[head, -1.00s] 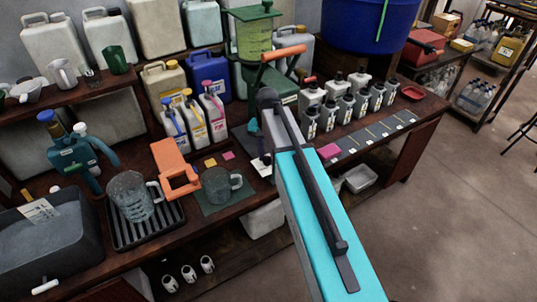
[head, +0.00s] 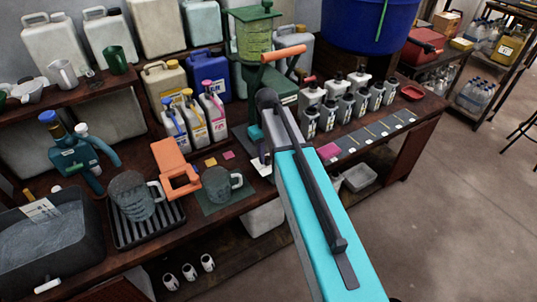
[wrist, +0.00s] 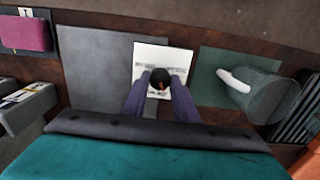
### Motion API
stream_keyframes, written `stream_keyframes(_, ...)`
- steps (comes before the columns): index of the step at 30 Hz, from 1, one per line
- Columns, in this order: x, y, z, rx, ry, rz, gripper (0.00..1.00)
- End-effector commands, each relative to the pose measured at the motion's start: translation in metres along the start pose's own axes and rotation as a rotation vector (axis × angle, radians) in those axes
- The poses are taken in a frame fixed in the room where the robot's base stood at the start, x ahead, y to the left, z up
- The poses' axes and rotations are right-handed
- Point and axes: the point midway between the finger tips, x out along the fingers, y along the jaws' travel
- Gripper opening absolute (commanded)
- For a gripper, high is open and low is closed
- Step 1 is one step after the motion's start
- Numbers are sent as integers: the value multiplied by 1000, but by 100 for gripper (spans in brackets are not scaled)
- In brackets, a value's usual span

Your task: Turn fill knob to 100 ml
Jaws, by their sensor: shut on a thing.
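A small dark round knob (wrist: 160,76) with a reddish mark shows in the wrist view, over a white card (wrist: 151,56) with small print too blurred to read. My gripper (wrist: 159,84) has its two purple-grey fingers closed on the knob's sides. The green dispenser (head: 253,40), with a see-through ribbed vessel and an orange lever handle (head: 283,54), stands behind my arm in the head view. My arm hides the knob there, and part of the white card (head: 261,166) shows beside it. The knob's setting cannot be read.
A glass mug (head: 216,184) stands on a green mat left of my arm. An orange bracket-like thing (head: 172,160) and another mug (head: 133,194) on a black rack (head: 125,238) are further left. Several small bottles (head: 345,108) stand to the right.

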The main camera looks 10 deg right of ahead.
Motion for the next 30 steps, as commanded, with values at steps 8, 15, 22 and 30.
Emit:
stream_keyframes(8, -2, 1, -3, -251, 9, 4, 4)
stream_keyframes(15, -2, 1, -3, -469, 8, 5, 4)
stream_keyframes(22, -2, 1, -3, -648, 8, 7, 4)
stream_keyframes(30, -2, 2, -3, -775, 7, 8, 4)
